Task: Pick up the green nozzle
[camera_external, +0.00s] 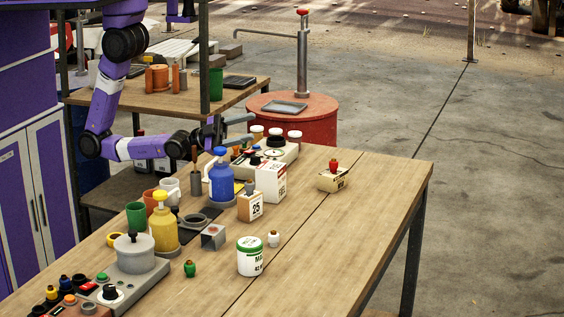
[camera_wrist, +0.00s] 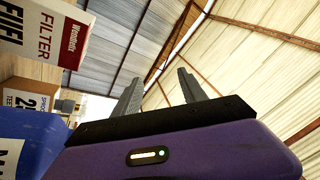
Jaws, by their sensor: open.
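A small green nozzle (camera_external: 190,268) stands on the wooden table near its front left, between the grey device and the white-and-green can. It does not show in the wrist view. My gripper (camera_external: 240,129) is open and empty above the far left part of the table, well beyond the nozzle. Its two fingers point to the right in the external view. In the wrist view my gripper (camera_wrist: 160,90) has its fingers apart with only the roof behind them.
A blue bottle (camera_external: 221,182), a white box (camera_external: 271,182) and a "25" box (camera_external: 250,206) stand near my gripper. A yellow bottle (camera_external: 163,229), a can (camera_external: 250,257) and a grey device (camera_external: 136,262) stand around the nozzle. The table's right side is mostly clear.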

